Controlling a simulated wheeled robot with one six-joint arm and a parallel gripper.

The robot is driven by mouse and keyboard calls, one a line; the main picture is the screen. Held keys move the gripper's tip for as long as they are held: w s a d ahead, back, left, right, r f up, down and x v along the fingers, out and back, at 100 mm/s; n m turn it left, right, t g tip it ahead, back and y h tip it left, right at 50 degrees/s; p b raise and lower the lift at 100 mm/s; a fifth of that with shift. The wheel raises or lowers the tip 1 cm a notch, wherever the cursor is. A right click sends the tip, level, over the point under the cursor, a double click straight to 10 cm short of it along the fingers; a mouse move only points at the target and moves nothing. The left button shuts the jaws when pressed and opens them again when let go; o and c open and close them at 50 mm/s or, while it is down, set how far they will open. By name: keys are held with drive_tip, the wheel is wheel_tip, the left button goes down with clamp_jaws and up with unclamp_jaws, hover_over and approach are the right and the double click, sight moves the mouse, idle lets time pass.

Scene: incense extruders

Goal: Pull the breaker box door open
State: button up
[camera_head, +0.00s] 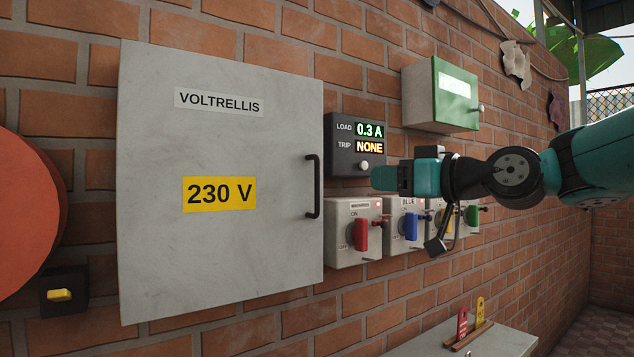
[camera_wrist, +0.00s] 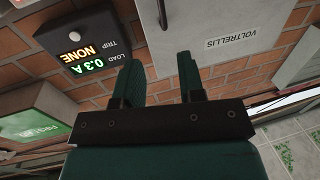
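The breaker box door (camera_head: 221,245) is a large light-grey panel on the brick wall, with a VOLTRELLIS label and a yellow 230 V plate. It looks shut. Its black vertical bar handle (camera_head: 313,187) is on the door's right edge. My gripper (camera_head: 376,178) is to the right of the handle, apart from it, in front of the load display. In the wrist view my gripper (camera_wrist: 161,75) shows two dark green fingers spread apart with nothing between them. The door (camera_wrist: 225,35) and part of its handle (camera_wrist: 162,14) show beyond the fingertips.
A load and trip display (camera_head: 345,133) reads 0.3 A and NONE. Below it is a row of switch boxes with a red lever (camera_head: 361,236) and a blue lever (camera_head: 411,227). A green-fronted box (camera_head: 455,98) is at upper right. A ledge (camera_head: 490,343) holds two small tags.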

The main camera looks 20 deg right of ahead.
sight(319, 178)
drive_tip(key=p+x, duration=0.5)
drive_tip(key=x, duration=1.1)
drive_tip(key=shift+a+f, duration=0.1)
drive_tip(key=shift+a, duration=0.1)
clamp_jaws()
